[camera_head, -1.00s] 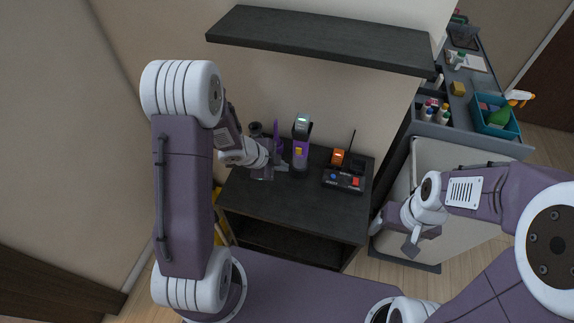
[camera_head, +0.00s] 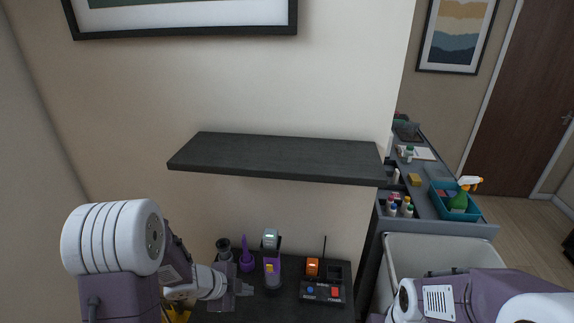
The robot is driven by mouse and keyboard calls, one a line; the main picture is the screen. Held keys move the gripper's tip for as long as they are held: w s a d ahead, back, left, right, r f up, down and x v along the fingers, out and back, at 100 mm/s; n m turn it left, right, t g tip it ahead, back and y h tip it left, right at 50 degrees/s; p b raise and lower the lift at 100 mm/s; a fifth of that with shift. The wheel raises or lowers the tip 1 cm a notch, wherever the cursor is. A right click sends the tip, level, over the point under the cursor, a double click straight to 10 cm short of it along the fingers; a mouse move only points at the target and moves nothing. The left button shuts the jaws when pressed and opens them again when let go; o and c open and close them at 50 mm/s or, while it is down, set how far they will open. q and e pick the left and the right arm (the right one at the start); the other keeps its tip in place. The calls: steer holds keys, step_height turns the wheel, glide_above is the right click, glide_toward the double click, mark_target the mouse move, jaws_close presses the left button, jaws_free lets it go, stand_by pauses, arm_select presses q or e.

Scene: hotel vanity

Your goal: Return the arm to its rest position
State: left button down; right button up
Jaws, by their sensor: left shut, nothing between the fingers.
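My left gripper (camera_head: 243,287) is shut and empty. It is low in the picture at the left part of the dark cabinet top (camera_head: 275,306), close to a purple pointed item (camera_head: 247,259) and a dark round-topped item (camera_head: 223,249). My left arm (camera_head: 120,255) comes in from the lower left. My right arm (camera_head: 450,297) shows at the lower right; its gripper is outside the picture.
A purple-and-grey device (camera_head: 271,265) and a black dock with an orange-topped unit (camera_head: 322,290) stand on the cabinet. A dark wall shelf (camera_head: 280,158) juts out above. At right are a cart (camera_head: 425,205) with a teal bin (camera_head: 455,208) and a pale bin (camera_head: 430,255).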

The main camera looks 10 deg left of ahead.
arm_select(q)
steer(key=s+f+n+g+y+b, duration=0.2)
steer(key=s+n, duration=0.4)
steer(key=n, duration=0.3)
steer(key=s+a+f+n+g+y+b, duration=0.1)
steer(key=s+f+n+b, duration=0.3)
steer(key=n, duration=0.5)
steer(key=s+g+y+b, duration=0.1)
steer(key=s+b, duration=0.1)
steer(key=s, duration=0.1)
steer(key=shift+f+b, duration=0.35)
steer(key=shift+b, duration=0.05)
steer(key=shift+a, duration=0.1)
steer(key=shift+s, duration=0.1)
